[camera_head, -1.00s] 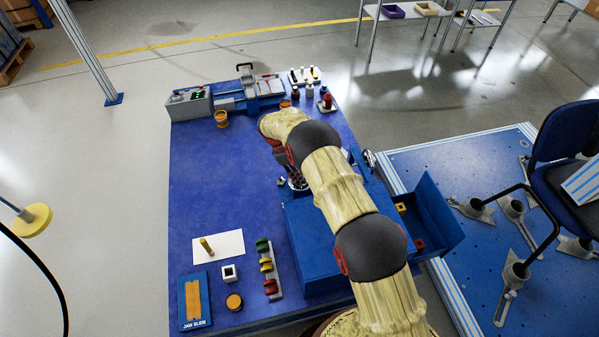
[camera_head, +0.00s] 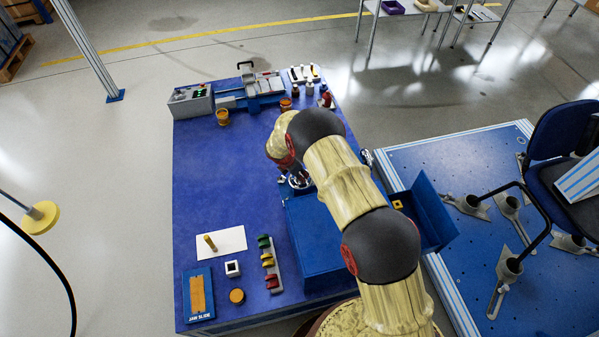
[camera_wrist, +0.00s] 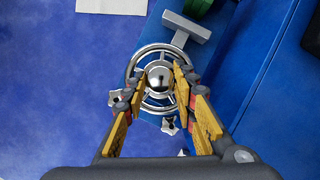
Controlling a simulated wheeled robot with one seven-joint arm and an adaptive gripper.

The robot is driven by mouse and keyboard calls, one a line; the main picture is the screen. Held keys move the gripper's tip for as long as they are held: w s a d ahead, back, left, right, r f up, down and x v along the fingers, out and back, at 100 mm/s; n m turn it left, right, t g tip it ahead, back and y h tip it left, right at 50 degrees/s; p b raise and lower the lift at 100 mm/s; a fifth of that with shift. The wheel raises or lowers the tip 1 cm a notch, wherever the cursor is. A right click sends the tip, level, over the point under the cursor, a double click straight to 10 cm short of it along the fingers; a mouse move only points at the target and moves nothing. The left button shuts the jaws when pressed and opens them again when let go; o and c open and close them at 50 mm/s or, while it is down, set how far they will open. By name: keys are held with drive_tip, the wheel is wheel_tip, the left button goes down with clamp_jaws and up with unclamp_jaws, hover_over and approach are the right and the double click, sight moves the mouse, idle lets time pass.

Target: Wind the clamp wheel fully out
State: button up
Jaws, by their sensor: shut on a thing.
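The clamp wheel (camera_wrist: 159,50) is a chrome ring with spokes and a shiny round hub (camera_wrist: 159,75), in the middle of the wrist view. My gripper (camera_wrist: 158,82) is over it with its yellow-padded fingers on either side of the hub, shut on the wheel. The exact contact points are hard to make out. A grey T-shaped bar (camera_wrist: 187,27) lies just beyond the wheel on a blue body. In the head view the wheel (camera_head: 299,181) shows only partly under my gripper, at the far end of a blue box (camera_head: 315,235); my arm hides the rest.
A blue bin (camera_head: 432,212) with a yellow piece stands right of my arm. A rack of coloured pieces (camera_head: 270,265), a white sheet (camera_head: 219,243) and a jaw slide tray (camera_head: 198,296) lie nearer. The bench's left middle (camera_head: 215,175) is clear. A grey-blue vise (camera_head: 255,92) stands at the back.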

drive_tip(key=shift+n+t+y+p, duration=0.4)
drive_tip(key=shift+n+y+p, duration=0.15)
drive_tip(key=shift+n, duration=1.05)
drive_tip(key=o, duration=1.2)
drive_tip(key=shift+c, duration=0.2)
drive_tip(key=shift+r, duration=0.1)
drive_tip(key=v, duration=1.1)
drive_tip(key=shift+s+r, duration=0.15)
drive_tip(key=shift+r, duration=0.25)
